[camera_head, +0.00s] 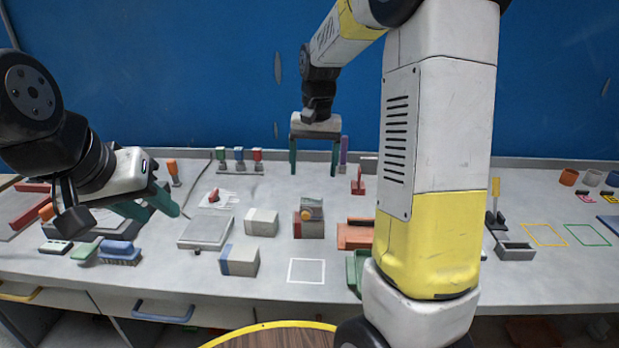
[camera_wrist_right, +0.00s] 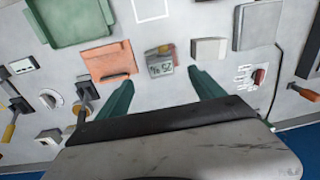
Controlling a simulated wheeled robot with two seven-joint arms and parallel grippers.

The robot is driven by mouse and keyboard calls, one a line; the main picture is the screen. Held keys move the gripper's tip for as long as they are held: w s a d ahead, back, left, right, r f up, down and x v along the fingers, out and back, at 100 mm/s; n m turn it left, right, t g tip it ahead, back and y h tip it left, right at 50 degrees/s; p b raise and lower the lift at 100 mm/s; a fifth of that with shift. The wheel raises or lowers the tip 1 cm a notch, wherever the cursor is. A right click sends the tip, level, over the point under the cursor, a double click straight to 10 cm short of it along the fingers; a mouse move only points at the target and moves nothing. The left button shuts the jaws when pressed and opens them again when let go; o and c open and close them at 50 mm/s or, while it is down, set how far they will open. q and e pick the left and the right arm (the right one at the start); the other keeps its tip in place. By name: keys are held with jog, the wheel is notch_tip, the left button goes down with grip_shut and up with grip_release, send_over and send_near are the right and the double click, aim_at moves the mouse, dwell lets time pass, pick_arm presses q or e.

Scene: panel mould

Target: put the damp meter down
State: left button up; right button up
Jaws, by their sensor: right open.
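The damp meter, a small grey device with a readout that looks like "25 %" (camera_wrist_right: 166,69), lies on the bench between and beyond my right fingertips in the right wrist view. In the head view I take it to be the small grey and reddish thing with an orange part (camera_head: 309,226) at the middle. My right gripper (camera_head: 315,172) is open, its two green fingers wide apart with nothing between them. It hangs above the back of the bench, apart from the meter. My left gripper (camera_head: 150,209) is at the left above the bench, its green fingers apart and empty.
A white square outline (camera_head: 306,271) on the bench front is empty. Near the meter are a pale block (camera_head: 261,222), a flat grey box (camera_head: 206,233), an orange tray (camera_head: 354,236) and a green tray (camera_head: 354,268). A blue wall (camera_head: 200,70) stands behind. My right arm hides part of the bench.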

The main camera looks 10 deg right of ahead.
jog(key=s+a+r+n+t+y, duration=0.1)
jog(key=s+r+t, duration=0.1)
jog(key=s, duration=0.9)
jog(key=s+a+r+n+t, duration=0.1)
jog(key=s+r, duration=0.4)
jog(key=s, duration=0.6)
jog(key=n+t, duration=0.1)
jog(key=t, duration=0.1)
jog(key=shift+r+t+y, duration=0.15)
jog(key=shift+t+y, duration=0.15)
jog(key=shift+y, duration=0.1)
